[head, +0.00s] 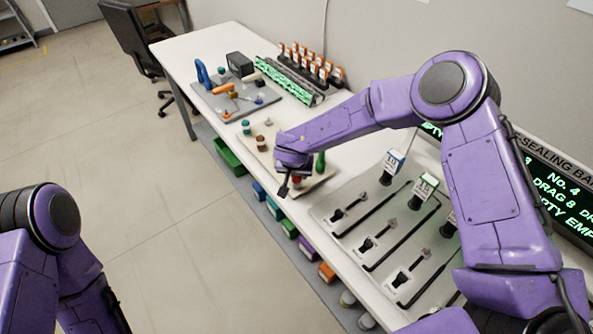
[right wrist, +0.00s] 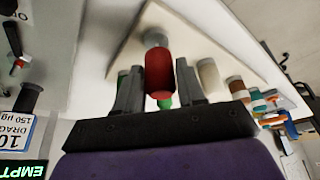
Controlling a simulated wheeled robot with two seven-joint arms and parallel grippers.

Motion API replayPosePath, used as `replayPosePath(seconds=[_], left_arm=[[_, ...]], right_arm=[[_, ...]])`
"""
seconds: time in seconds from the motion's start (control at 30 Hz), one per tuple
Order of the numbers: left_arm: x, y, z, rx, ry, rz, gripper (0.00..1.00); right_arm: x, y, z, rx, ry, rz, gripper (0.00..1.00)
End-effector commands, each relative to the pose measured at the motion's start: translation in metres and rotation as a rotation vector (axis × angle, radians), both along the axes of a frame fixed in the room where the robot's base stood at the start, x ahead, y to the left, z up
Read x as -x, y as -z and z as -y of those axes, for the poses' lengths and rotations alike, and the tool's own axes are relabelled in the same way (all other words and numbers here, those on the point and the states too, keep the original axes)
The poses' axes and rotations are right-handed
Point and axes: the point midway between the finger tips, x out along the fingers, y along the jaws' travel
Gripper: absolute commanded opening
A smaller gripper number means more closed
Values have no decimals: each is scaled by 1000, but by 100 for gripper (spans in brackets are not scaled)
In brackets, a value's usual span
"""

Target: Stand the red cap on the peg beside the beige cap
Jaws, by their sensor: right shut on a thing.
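The red cap (right wrist: 159,72) is between the two fingers of my right gripper (right wrist: 158,82), which is shut on it. A grey end (right wrist: 155,39) shows at the red cap's far side. The beige cap (right wrist: 208,76) stands just to the right of the fingers in the right wrist view. In the head view my right gripper (head: 286,187) is over the near end of the pale board (head: 312,184), and a bit of red shows beside it. I cannot tell whether the red cap touches a peg or the board. My left gripper is out of view; only its arm shows.
On the board stand a brown cap (head: 261,142), a teal cap (head: 246,127) and a green piece (head: 320,161). Coloured bins (head: 229,156) line the table's front edge. A grey mat with tools (head: 229,99) lies farther back.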

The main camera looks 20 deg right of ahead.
Motion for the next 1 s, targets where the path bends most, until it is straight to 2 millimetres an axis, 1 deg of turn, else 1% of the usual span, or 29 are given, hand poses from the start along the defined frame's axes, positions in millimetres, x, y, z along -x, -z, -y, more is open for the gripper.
replayPosePath(seconds=[0.77,0.8,0.87,0.9,1.0], left_arm=[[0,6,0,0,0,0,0],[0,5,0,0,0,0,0],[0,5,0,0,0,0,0],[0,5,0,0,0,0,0],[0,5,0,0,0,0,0]], right_arm=[[0,20,0,0,0,0,10],[0,20,0,0,0,0,46],[0,19,0,0,0,0,65],[0,19,0,0,0,0,69],[0,19,0,0,0,0,69]])
